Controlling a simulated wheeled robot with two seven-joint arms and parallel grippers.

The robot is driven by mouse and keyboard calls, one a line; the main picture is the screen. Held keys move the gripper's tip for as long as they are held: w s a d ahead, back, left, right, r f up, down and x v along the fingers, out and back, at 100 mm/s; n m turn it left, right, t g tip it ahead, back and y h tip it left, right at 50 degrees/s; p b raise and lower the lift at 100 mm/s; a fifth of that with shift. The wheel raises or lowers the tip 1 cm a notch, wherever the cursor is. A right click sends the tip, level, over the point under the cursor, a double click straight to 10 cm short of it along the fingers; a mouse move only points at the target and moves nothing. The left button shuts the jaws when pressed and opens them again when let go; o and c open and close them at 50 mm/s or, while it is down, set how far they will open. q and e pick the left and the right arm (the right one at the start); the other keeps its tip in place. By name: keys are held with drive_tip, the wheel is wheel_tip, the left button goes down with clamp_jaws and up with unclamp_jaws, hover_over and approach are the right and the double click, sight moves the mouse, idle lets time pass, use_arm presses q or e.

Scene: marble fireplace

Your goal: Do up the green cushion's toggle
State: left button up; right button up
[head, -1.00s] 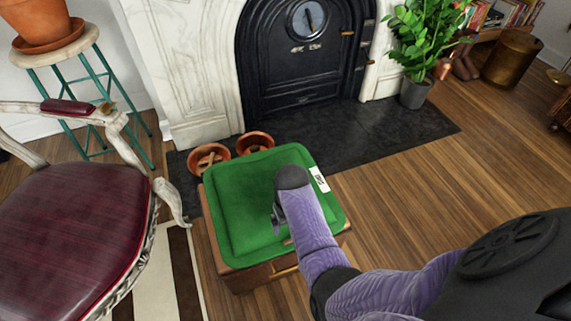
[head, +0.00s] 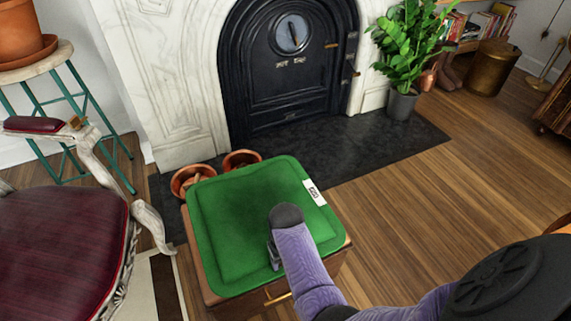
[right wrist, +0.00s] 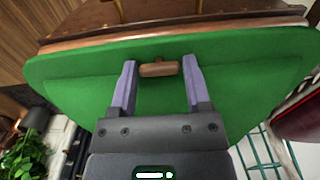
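The green cushion (head: 232,215) lies flat on a small wooden cabinet (head: 335,262) in the head view, with a white label (head: 314,192) at its right edge. In the right wrist view the cushion (right wrist: 85,90) fills the middle. A brown toggle (right wrist: 158,70) lies near the cushion's edge on the cabinet-front side. My right gripper (right wrist: 160,61) is open, with one finger on each side of the toggle and a gap at both ends. I cannot tell its height above the cushion. In the head view my right arm hides the toggle. My left gripper is not in view.
An armchair (head: 60,245) with dark red upholstery stands left of the cabinet. Copper-coloured bowls (head: 193,180) sit behind it on the dark hearth (head: 380,150). A potted plant (head: 404,60) stands at the back right. The wooden floor (head: 420,210) at right is clear.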

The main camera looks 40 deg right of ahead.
clamp_jaws()
drive_tip(key=shift+d+r+n+p, duration=0.1)
drive_tip(key=shift+r+n+p, duration=0.25)
drive_tip(key=shift+n+p, duration=0.7)
drive_tip(key=shift+f+n+p, duration=0.3)
drive_tip(key=shift+n, duration=0.15)
drive_tip(key=shift+f, duration=0.1)
drive_tip(key=shift+o, duration=0.5)
unclamp_jaws()
drive_tip(key=o, duration=0.4)
